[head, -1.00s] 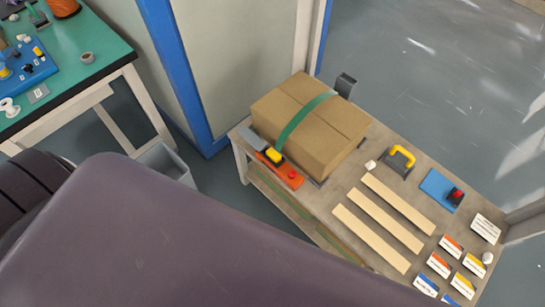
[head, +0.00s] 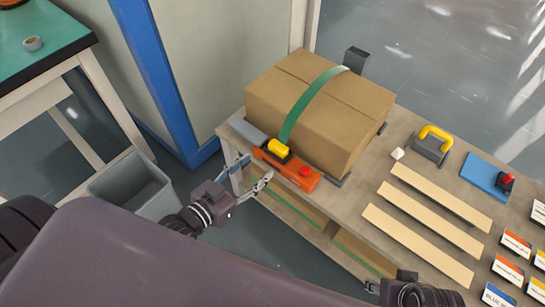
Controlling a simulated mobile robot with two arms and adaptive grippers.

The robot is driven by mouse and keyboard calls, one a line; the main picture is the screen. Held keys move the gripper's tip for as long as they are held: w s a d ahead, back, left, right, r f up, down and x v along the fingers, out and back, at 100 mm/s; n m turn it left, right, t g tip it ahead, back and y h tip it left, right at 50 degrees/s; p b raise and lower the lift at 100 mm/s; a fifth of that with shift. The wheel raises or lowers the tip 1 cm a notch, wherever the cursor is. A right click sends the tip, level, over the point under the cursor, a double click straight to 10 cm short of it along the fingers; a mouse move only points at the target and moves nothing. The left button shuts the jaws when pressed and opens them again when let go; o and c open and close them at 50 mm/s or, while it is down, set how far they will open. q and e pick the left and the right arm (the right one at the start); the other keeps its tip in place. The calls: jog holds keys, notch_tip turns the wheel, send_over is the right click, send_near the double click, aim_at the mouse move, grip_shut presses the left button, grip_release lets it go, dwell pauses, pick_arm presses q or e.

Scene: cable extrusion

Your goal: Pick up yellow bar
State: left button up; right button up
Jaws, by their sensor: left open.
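My left gripper (head: 251,173) is open and empty at the near left edge of the wooden bench, its fingers by the orange tool's near side. The orange tool (head: 285,170) has a yellow block (head: 279,147) and a red knob. A curved yellow bar-like handle (head: 436,134) stands on a dark base at the back right of the bench, well away from my left gripper. Part of my right arm's end (head: 410,291) shows at the bottom edge near the pale strips; its jaws cannot be made out clearly.
A cardboard box (head: 318,108) with a green strap fills the bench's left part. Several pale strips (head: 425,228), a blue block with a red button (head: 488,177) and label cards (head: 510,258) lie to the right. A grey bin (head: 133,190) stands on the floor at left.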

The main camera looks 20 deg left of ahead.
aim_at(275, 149)
pick_arm(q)
jog(key=shift+t+h, duration=0.4)
jog(key=w+d+b, duration=0.1)
jog(key=w, duration=0.1)
jog(key=w+d+r+b, duration=0.1)
jog(key=w, duration=0.1)
jog(key=w+d, duration=0.1)
jog(key=w, duration=0.1)
jog(key=shift+w+r+b, duration=0.15)
jog(key=shift+w+b, duration=0.05)
jog(key=shift+b, duration=0.2)
jog(key=shift+w+d, duration=0.25)
jog(key=shift+w, duration=0.25)
pick_arm(e)
jog(key=shift+s+a+r, duration=0.15)
jog(key=shift+s+r, duration=0.25)
pick_arm(q)
jog(key=shift+c, duration=0.6)
jog(key=c, duration=0.8)
